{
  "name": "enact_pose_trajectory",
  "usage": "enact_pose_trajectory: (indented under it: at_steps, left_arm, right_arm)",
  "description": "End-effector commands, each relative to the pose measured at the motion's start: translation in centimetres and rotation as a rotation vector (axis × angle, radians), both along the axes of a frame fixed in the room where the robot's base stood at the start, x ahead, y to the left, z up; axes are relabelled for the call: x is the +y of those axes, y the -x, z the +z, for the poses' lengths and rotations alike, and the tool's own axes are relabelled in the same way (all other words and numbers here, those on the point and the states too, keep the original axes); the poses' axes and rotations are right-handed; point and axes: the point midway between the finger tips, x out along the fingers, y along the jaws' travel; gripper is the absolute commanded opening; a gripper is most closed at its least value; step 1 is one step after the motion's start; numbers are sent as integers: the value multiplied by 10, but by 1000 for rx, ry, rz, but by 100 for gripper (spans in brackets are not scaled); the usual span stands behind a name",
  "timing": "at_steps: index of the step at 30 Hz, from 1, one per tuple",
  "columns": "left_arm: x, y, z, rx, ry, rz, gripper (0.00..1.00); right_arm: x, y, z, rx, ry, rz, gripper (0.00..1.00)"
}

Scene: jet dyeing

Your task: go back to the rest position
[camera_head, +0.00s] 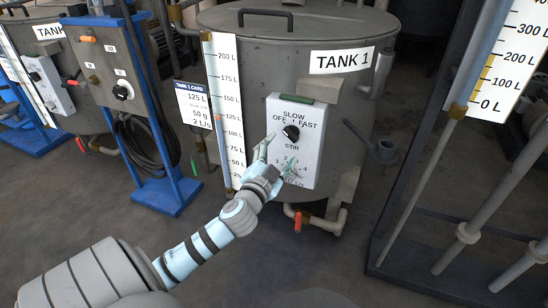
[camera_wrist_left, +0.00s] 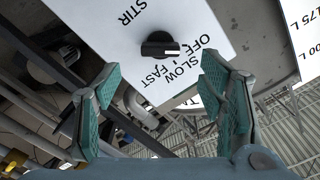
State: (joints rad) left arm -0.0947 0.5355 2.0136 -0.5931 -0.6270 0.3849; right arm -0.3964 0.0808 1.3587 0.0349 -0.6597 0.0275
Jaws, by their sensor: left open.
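My left gripper (camera_head: 277,160) is open and empty in front of the white stir panel (camera_head: 305,112) on tank 1 (camera_head: 272,65). Its two teal-padded fingers stand wide apart in the left wrist view (camera_wrist_left: 160,105). The black stir knob (camera_head: 291,132) sits just above the fingers in the head view. In the left wrist view the knob (camera_wrist_left: 159,44) shows beyond the fingertips, apart from both. The gripper partly covers the lower dial on the panel. My right gripper is in neither view.
A blue stand (camera_head: 170,192) with a control box is to the left. A level scale (camera_head: 224,108) and a card (camera_head: 194,105) are beside the panel. A red-handled valve (camera_head: 298,220) sits below the tank. A dark frame with pipes (camera_head: 470,230) is at right. The floor in front is clear.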

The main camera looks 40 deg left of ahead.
Motion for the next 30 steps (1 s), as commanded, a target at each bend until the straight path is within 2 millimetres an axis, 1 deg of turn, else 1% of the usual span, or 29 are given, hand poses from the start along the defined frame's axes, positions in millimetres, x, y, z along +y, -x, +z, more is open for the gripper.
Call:
enact_pose_trajectory:
  at_steps: [1,3,7,10,23,26,28,29,30]
  left_arm:
    - [-5,13,-1,3,-1,-3,63]
    - [-10,28,-1,3,0,-2,63]
    - [-16,46,-1,2,1,0,63]
    - [-17,49,0,-1,2,0,63]
    - [-17,49,0,0,1,0,63]
    - [-18,48,-2,18,-31,-5,63]
    - [-12,47,-28,98,-37,-3,63]
    - [-8,47,-46,145,-29,3,63]
    - [-3,49,-76,219,-5,14,63]
  right_arm:
    - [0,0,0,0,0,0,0]
    - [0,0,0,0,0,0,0]
    - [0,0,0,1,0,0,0]
    - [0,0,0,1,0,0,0]
    - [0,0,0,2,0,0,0]
    - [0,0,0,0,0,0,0]
    - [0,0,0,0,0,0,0]
    - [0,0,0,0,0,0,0]
    - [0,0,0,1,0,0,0]
